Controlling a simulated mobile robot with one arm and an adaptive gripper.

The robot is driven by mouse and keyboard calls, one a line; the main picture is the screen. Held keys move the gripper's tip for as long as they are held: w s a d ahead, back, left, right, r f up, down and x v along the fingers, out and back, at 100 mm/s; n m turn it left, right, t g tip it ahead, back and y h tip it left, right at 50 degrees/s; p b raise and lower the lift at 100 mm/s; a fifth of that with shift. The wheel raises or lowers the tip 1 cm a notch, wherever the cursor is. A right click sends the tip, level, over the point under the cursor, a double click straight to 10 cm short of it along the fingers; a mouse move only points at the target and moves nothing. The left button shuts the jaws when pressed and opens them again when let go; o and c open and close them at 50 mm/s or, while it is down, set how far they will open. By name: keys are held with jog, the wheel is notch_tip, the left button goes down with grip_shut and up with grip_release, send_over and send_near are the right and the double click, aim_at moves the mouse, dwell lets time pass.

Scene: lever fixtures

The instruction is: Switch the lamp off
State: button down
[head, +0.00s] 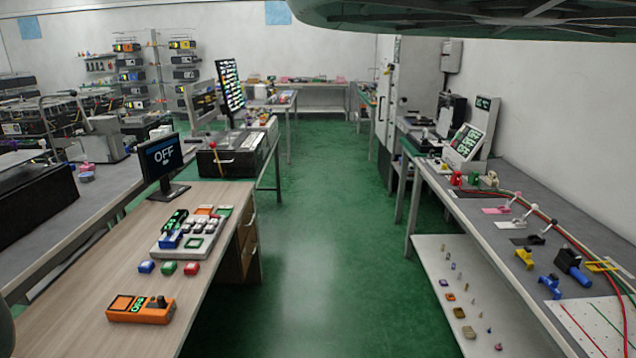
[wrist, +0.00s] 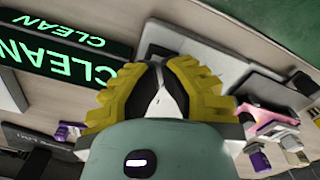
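I cannot pick out a lamp for certain in either view. In the head view, a black monitor (head: 162,160) on the left wooden desk reads "OFF". An orange box (head: 141,309) with a small green display and a dark knob lies at that desk's front. Several small levers, one with a pink base (head: 503,208), stand on the right bench. My gripper (wrist: 158,70) shows in the wrist view, with yellow ribbed fingers drawn close together and nothing seen held. It points toward blurred fixtures and touches none that I can make out. The head view does not show the gripper.
A green floor aisle (head: 315,240) runs clear between the left desk (head: 85,290) and the right bench (head: 480,240). Blue, green and red buttons (head: 168,268) lie on the desk. In the wrist view, dark signs (wrist: 60,60) read "CLEAN", and a pink-based fixture (wrist: 268,120) stands right.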

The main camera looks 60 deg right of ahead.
jog(key=shift+f+b, duration=0.35)
jog(key=shift+f, duration=0.1)
jog(key=shift+r, duration=0.1)
jog(key=shift+r+p, duration=2.15)
jog(key=shift+r, duration=1.35)
